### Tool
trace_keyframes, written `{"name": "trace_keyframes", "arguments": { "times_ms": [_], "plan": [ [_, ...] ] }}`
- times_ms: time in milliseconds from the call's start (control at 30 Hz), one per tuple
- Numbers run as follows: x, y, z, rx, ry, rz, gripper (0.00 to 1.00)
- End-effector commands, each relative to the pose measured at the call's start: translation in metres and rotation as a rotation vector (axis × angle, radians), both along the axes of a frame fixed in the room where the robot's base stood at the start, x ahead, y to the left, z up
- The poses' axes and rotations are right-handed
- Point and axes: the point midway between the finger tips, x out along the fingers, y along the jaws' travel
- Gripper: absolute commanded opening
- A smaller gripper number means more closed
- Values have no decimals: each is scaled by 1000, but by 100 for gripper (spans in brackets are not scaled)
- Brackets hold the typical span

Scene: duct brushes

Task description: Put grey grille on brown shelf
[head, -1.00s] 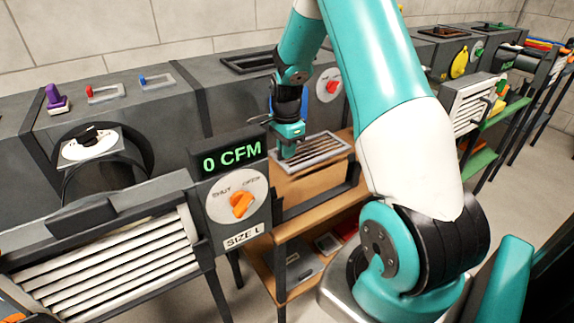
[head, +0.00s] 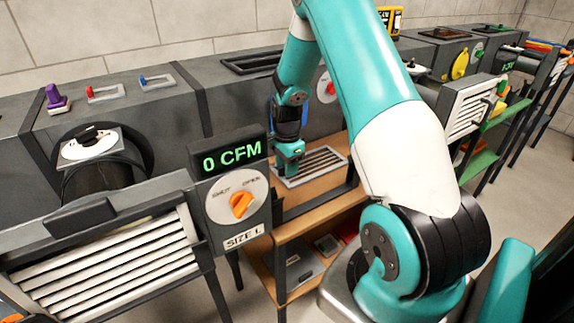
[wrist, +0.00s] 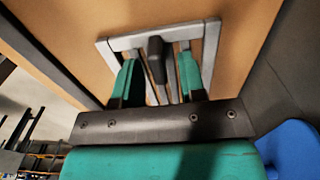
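The grey grille (head: 325,161), a light frame with slats, lies flat at the brown shelf (head: 312,200) in the head view. In the wrist view its pale frame (wrist: 205,33) is over the brown board (wrist: 75,30). Its dark upright handle (wrist: 156,58) stands between my fingers. My gripper (wrist: 158,82) is open around the handle, with a visible gap on each side. In the head view my gripper (head: 288,171) is low over the grille's left part; its fingertips are hard to make out there.
A grey unit with an orange dial (head: 241,205) and a "0 CFM" display (head: 231,151) stands left of the shelf. A dark bar (head: 318,203) runs along the shelf's front. Grey duct boxes (head: 180,105) stand behind. A lower shelf holds small trays (head: 297,268).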

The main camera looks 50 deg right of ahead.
Motion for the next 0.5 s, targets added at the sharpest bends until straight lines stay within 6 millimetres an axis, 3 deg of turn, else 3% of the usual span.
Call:
{"name": "trace_keyframes", "arguments": {
  "times_ms": [267, 500],
  "plan": [
    [0, 0, 7, 0, -2, 0, 38],
    [1, 0, 53, -2, -5, 0, 38]
  ]
}}
